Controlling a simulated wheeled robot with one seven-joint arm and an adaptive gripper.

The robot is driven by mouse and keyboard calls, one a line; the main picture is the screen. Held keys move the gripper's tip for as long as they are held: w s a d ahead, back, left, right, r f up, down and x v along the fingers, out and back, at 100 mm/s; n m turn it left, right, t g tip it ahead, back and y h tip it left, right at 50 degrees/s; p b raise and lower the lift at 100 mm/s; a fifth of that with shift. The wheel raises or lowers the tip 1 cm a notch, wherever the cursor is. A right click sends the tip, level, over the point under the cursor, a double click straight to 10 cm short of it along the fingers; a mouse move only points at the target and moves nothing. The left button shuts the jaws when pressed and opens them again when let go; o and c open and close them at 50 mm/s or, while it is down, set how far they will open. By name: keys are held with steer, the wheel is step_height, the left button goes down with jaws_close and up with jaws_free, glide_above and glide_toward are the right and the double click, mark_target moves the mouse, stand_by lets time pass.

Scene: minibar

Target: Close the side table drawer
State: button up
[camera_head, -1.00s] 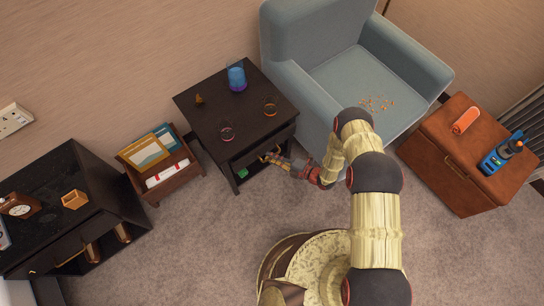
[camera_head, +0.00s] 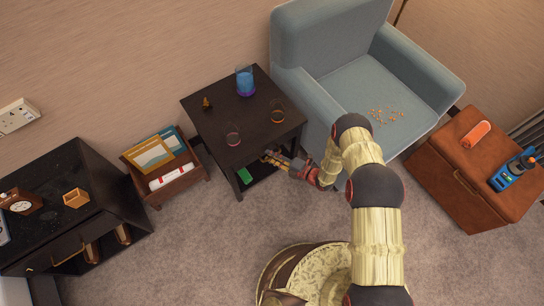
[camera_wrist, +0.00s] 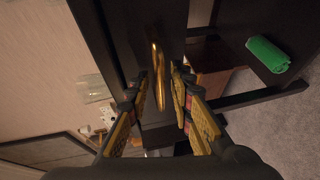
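The dark side table (camera_head: 228,112) stands against the wall, left of the armchair. Its dark drawer front (camera_wrist: 165,25) has a brass handle (camera_wrist: 158,75). From above, the drawer front lies close under the tabletop's front edge; whether a gap remains is hard to tell. My gripper (camera_head: 272,158) is at the drawer front, reaching in from the right. In the wrist view my gripper (camera_wrist: 160,90) has its fingers apart, one on each side of the handle. I cannot tell whether they touch it.
Glasses and a blue-purple jar (camera_head: 245,82) stand on the tabletop. A green rolled cloth (camera_wrist: 268,54) lies on the lower shelf. A magazine rack (camera_head: 160,190) is left, the blue armchair (camera_head: 300,95) right. Carpet in front is open.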

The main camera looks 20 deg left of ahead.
steer(key=shift+o, duration=0.3)
steer(key=shift+d, duration=0.1)
steer(key=v, duration=1.2)
